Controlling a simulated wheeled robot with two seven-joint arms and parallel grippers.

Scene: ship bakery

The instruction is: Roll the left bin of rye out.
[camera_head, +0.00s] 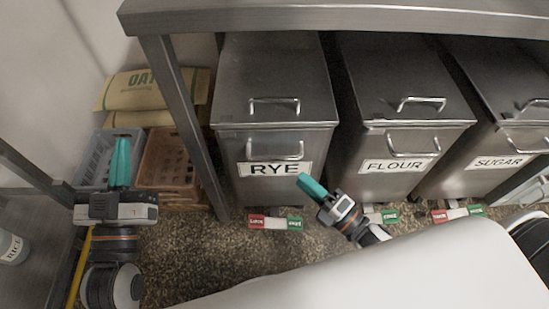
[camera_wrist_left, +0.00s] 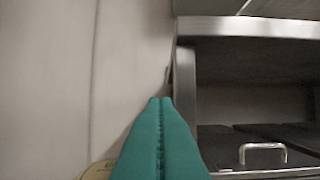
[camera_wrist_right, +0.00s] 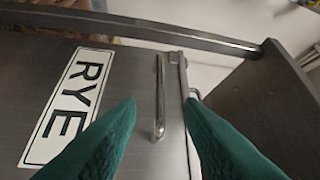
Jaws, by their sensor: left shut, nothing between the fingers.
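The rye bin (camera_head: 240,180) is a grey metal bin under the steel table, leftmost of the row, with a RYE label (camera_head: 262,169). It has a front handle (camera_head: 275,150) and a lid handle (camera_head: 274,106). A red and green tag (camera_head: 275,222) is at its foot. My right gripper (camera_head: 304,178) is open just in front of the bin, below and right of the front handle. In the right wrist view, a bin handle (camera_wrist_right: 160,95) appears between its spread fingers (camera_wrist_right: 161,101); I see no contact. My left gripper (camera_head: 122,145) is shut and empty, left of the table leg.
The table leg (camera_head: 185,125) stands close left of the rye bin. A flour bin (camera_head: 380,180) and a sugar bin (camera_head: 450,178) stand to the right. Crates (camera_head: 165,165) and sacks (camera_head: 145,90) are at left. Speckled floor (camera_head: 210,260) lies clear before the rye bin.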

